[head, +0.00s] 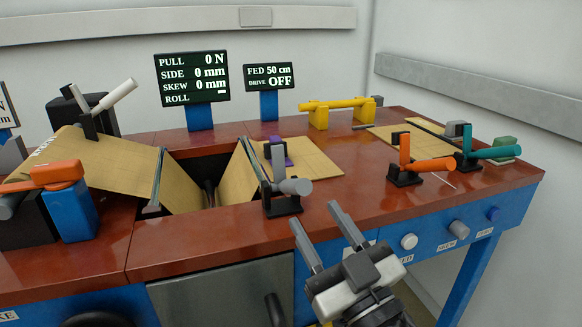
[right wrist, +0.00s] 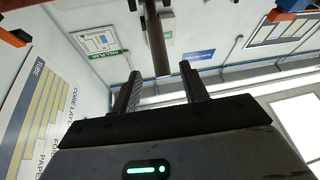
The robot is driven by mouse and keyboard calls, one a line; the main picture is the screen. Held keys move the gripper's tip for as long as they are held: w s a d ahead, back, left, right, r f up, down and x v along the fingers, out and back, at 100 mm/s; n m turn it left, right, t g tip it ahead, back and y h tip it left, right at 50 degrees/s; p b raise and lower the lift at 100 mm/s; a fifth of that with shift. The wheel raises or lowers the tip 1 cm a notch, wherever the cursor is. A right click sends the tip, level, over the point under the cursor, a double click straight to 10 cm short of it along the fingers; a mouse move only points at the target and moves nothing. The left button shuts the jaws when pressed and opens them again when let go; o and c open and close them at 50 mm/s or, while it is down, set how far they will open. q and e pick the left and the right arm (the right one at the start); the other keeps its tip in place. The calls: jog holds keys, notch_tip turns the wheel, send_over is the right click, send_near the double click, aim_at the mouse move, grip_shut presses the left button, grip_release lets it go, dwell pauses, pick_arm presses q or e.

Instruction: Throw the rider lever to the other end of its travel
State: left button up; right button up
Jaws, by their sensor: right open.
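No readable label marks the rider lever, so I cannot tell which lever it is. Several levers show in the head view. A lever with a grey round-ended handle (head: 295,186) stands on a black base by the slot. A white-handled lever (head: 112,97) stands at the left, tilted up to the right. An orange lever (head: 428,164) and a teal lever (head: 490,153) stand at the right with handles pointing right. My right gripper (head: 338,223) is open and empty, in front of the bench edge, below and right of the grey handle. My left gripper is not in view.
Brown paper (head: 117,165) runs over the red bench top (head: 350,205) into the slot. Two displays (head: 192,78) stand behind. A yellow rack (head: 338,110) is at the back. A dark bar (right wrist: 157,40) hangs above the fingers in the right wrist view. Knobs (head: 409,241) line the blue front.

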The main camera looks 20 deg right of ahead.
aim_at(291, 180)
jog(key=p+x, duration=0.3)
jog(key=x, duration=0.6)
jog(key=shift+w, duration=0.25)
